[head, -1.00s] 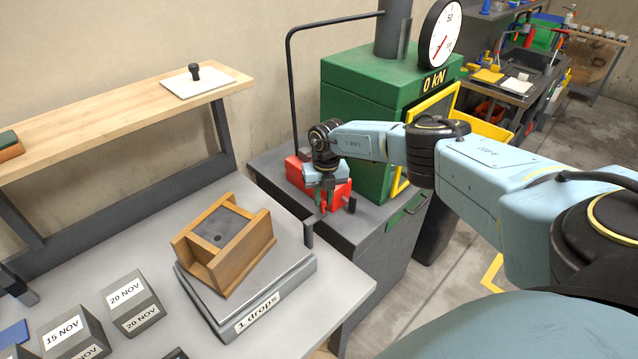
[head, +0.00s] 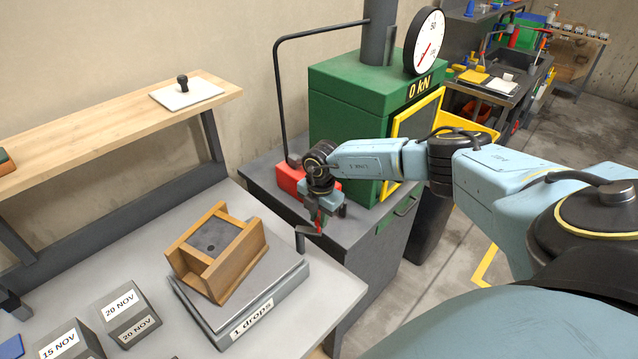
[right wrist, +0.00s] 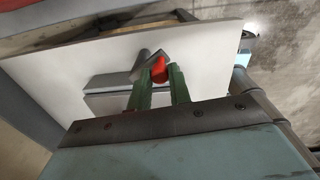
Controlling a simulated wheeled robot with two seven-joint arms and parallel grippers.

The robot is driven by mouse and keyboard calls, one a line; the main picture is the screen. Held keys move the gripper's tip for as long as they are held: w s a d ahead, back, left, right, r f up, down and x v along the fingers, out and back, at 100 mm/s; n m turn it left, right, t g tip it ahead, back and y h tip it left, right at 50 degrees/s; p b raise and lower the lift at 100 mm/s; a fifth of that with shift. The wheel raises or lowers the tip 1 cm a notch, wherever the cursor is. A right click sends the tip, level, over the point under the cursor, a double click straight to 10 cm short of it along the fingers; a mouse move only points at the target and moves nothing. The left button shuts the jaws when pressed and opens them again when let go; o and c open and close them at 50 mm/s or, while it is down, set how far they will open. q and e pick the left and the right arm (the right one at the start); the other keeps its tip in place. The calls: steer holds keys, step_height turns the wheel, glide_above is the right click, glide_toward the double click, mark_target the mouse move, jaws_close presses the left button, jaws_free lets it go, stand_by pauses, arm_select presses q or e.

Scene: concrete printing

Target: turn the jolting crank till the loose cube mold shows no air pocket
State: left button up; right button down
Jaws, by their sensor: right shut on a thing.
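The wooden cube mold (head: 218,250) sits on the grey jolting table (head: 240,306), whose label reads "1 drops". The grey concrete in the mold shows a small dark spot on its top. The crank (head: 309,233) sticks out at the table's right corner. My right gripper (head: 320,217) is at the crank, its jaws shut on the red handle. In the right wrist view the green fingers (right wrist: 160,88) stand on both sides of the red crank handle (right wrist: 159,70). My left gripper is not in view.
The green press (head: 355,115) reading "0 kN" stands on a grey cabinet behind the crank, with a red block (head: 290,178) beside it. Dated cubes (head: 131,312) stand at front left. A wooden shelf (head: 110,125) runs along the wall.

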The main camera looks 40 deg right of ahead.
steer(key=shift+s+a+m, duration=0.2)
steer(key=shift+a+m, duration=0.4)
steer(key=shift+m, duration=0.6)
steer(key=shift+s+a+m, duration=0.15)
steer(key=shift+a+m, duration=0.4)
steer(key=shift+m, duration=0.65)
steer(key=shift+s+a+m, duration=0.2)
steer(key=shift+a+m, duration=0.4)
steer(key=shift+m, duration=0.6)
steer(key=c, duration=1.3)
jaws_free()
step_height(320, 180, up, 13)
steer(key=b, duration=0.2)
steer(key=shift+s+a+r, duration=0.2)
steer(key=shift+s, duration=0.1)
